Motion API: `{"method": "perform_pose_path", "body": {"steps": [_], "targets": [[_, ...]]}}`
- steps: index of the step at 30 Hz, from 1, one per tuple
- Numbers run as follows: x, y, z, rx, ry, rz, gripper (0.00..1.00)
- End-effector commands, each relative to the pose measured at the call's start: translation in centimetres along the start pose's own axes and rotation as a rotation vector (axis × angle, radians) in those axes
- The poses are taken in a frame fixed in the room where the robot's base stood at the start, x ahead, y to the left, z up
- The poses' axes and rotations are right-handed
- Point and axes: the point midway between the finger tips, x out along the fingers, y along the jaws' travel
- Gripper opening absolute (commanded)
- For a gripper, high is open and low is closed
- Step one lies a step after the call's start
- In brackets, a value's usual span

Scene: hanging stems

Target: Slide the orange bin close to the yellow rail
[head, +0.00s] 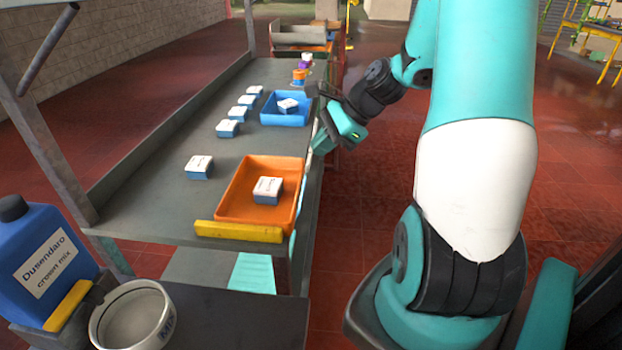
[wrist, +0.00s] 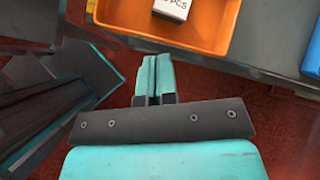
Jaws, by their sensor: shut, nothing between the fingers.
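The orange bin (head: 233,190) sits on the grey shelf with one white-and-blue box (head: 267,190) inside. Its near side is at the yellow rail (head: 238,232); they look touching or almost so. My gripper (head: 318,148) is beyond the shelf's right edge, to the right of and farther along than the bin. In the wrist view my gripper (wrist: 153,66) is shut and empty, its fingertips just short of the shelf edge. The orange bin also shows there (wrist: 215,40), cut off by the top. The yellow rail is not clearly visible in the wrist view.
A blue bin (head: 284,119) with a box stands farther along the shelf (head: 232,150). Several white-and-blue boxes line the shelf's left side. An orange-and-purple stack (head: 300,75) stands beyond. A blue jug (head: 45,265) and white bowl (head: 130,318) are in front.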

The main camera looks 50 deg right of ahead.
Motion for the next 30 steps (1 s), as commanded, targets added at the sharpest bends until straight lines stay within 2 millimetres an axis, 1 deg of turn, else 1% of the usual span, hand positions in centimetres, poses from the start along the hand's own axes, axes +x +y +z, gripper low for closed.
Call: {"method": "perform_pose_path", "body": {"steps": [1, 3, 6, 9, 11, 14, 17, 24, 26, 30], "targets": [[-0.3, -0.3, -3.4, 0.155, -0.008, -0.050, 0.00], [-0.9, -0.6, -6.3, 0.322, -0.022, -0.104, 0.00], [-1.7, -0.7, -9.0, 0.479, -0.041, -0.155, 0.00], [-1.8, -0.8, -10.1, 0.551, -0.053, -0.178, 0.00], [-1.5, -0.8, -10.3, 0.565, -0.055, -0.181, 0.00], [-0.2, -1.1, -10.2, 0.567, -0.056, -0.179, 0.00], [1.7, -1.4, -10.2, 0.565, -0.056, -0.176, 0.00], [6.8, -2.4, -10.1, 0.562, -0.054, -0.176, 0.00], [7.9, -2.5, -10.1, 0.561, -0.054, -0.176, 0.00], [9.1, -3.7, -8.6, 0.558, -0.053, -0.178, 0.00]]}}
